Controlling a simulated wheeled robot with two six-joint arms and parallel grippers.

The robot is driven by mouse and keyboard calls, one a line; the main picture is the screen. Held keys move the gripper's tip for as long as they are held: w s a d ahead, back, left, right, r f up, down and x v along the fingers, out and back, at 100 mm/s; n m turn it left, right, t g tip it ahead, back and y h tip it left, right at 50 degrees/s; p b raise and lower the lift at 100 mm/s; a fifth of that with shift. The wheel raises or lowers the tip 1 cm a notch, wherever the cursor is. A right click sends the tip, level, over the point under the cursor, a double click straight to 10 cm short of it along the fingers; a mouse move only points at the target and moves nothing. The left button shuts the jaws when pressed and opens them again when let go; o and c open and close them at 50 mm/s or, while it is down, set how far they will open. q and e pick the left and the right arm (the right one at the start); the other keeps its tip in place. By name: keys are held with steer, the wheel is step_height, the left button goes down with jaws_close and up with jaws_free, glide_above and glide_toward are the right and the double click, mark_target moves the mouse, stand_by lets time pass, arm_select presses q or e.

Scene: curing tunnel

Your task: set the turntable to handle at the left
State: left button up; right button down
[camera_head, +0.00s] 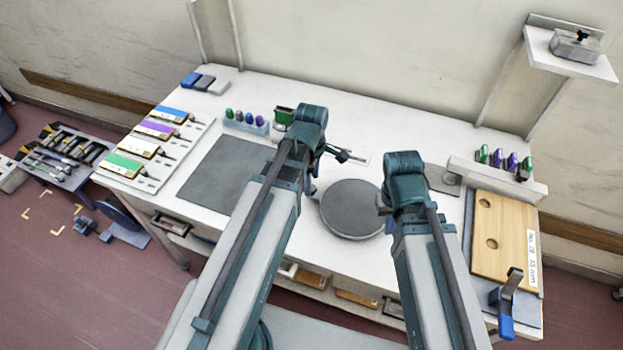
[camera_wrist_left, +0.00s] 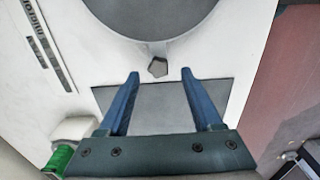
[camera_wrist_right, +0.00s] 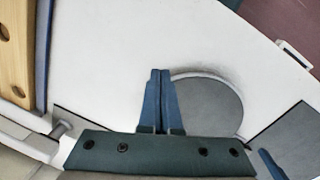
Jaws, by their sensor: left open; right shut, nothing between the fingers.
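The turntable (camera_head: 352,209) is a dark grey disc on the white bench, between my two arms in the head view. It also shows in the left wrist view (camera_wrist_left: 150,18) and the right wrist view (camera_wrist_right: 212,112). Its short, dark handle (camera_wrist_left: 158,67) sticks out from the rim toward the grey mat, the left side in the head view. My left gripper (camera_wrist_left: 160,75) is open, with the handle just beyond and between its fingertips; contact is not visible. My right gripper (camera_wrist_right: 160,72) is shut and empty, above the bench near the disc's opposite side.
The grey mat (camera_head: 226,172) lies left of the turntable. Syringe-like cartridges (camera_head: 137,148) lie at the far left. A bottle rack (camera_head: 246,124) stands behind the mat. A wooden board (camera_head: 503,238) lies at right.

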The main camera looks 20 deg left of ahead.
arm_select(q)
step_height(320, 180, up, 11)
steer(key=p, duration=1)
steer(key=s+d+f+m+b, duration=0.2)
steer(key=s+d+m, duration=0.2)
steer(key=m, duration=0.6)
steer(key=s+d+f+m+y+b, duration=0.1)
steer(key=s+d+f+m+b, duration=0.2)
steer(key=d+m, duration=0.4)
steer(key=shift+s+f+m+b, duration=0.35)
steer(key=shift+s+m, duration=0.35)
steer(key=shift+m, duration=1.4)
